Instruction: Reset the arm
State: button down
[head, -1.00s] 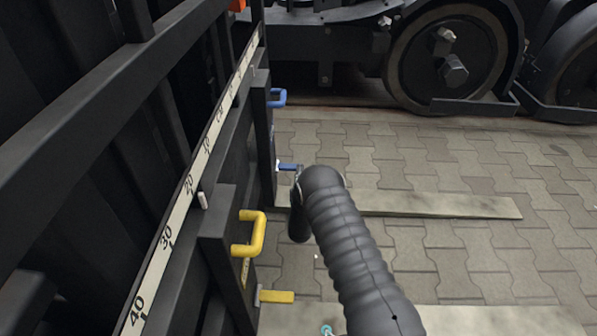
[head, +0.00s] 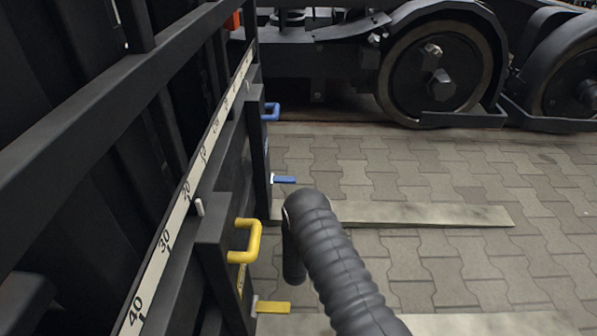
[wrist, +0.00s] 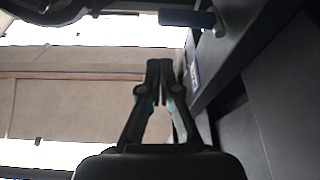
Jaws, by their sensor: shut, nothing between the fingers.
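My arm (head: 335,265) shows in the head view as a dark ribbed sleeve, rising from the lower right and bending down at its far end beside the dark frame. My gripper's fingers are hidden in that view. In the wrist view, my gripper (wrist: 159,66) is shut, its two fingertips together with nothing between them. A blue handle (wrist: 187,18) shows near the top of the wrist view, apart from the fingertips.
A dark frame with a numbered scale (head: 168,235) stands on the left. It carries a yellow handle (head: 247,241), a yellow lever (head: 272,307), a blue handle (head: 271,111) and a blue lever (head: 284,180). A bogie wheel (head: 437,70) stands behind. Paving (head: 470,255) at right is clear.

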jog(key=w+d+r+m+g+p, duration=0.1)
jog(key=w+d+r+g+p, duration=0.15)
jog(key=r, duration=1.15)
jog(key=w+d+r+g+p, duration=0.1)
jog(key=w+d+r+g, duration=0.15)
jog(key=r, duration=1.15)
jog(key=s+d+r+g+p, duration=0.25)
jog(key=s+r, duration=0.25)
jog(key=r, duration=0.4)
jog(key=s+d+r+g+p, duration=0.15)
jog(key=s+d+r, duration=0.3)
jog(key=s, duration=0.45)
jog(key=s+d+r+g+p, duration=0.1)
jog(key=s+d+r+g, duration=0.2)
jog(key=s+r, duration=0.4)
jog(key=s+d+g+p, duration=0.1)
jog(key=s+d+g, duration=0.1)
jog(key=s, duration=1.1)
jog(key=s+d+g+h+p, duration=0.1)
jog(key=s+d+g, duration=0.1)
jog(key=s, duration=1.2)
jog(key=shift+s+d+r+m, duration=0.3)
jog(key=shift+d+m, duration=0.1)
jog(key=shift+d, duration=0.3)
